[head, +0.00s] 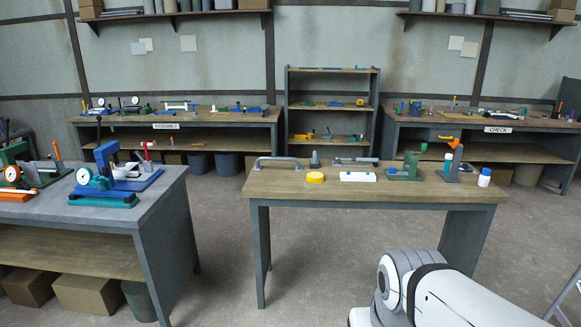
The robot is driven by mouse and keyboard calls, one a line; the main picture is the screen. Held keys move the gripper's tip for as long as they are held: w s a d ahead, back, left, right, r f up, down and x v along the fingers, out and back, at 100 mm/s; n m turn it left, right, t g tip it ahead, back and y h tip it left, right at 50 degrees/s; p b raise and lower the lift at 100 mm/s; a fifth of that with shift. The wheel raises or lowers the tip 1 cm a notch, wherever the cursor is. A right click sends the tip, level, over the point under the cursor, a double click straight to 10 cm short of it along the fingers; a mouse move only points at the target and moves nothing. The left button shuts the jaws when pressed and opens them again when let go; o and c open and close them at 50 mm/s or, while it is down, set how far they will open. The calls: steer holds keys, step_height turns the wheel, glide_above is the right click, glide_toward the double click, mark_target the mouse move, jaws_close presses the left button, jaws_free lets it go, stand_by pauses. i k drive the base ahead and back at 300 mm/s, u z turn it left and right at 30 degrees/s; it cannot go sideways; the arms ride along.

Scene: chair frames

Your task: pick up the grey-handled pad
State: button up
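On the middle wooden-topped table, a small dark grey upright piece (314,160) with a wider foot stands near the back edge, behind a yellow disc (315,178). It may be the grey-handled pad, but it is too small to be sure. To its left lies a long grey bar handle (278,163), raised on its two ends. My gripper is out of view; only a white and grey part of my arm shows at the lower right, in front of the table.
The table (300,190) also holds a white button box (357,177), a green vice (405,172), a grey stand with an orange top (453,165) and a white bottle (484,178). A bench (165,205) with gauges stands left. Open floor lies between them.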

mark_target(314, 162)
steer(key=z, duration=0.15)
steer(key=i, duration=1.55)
steer(key=z, duration=0.3)
steer(key=i, duration=1.65)
steer(key=z, duration=0.15)
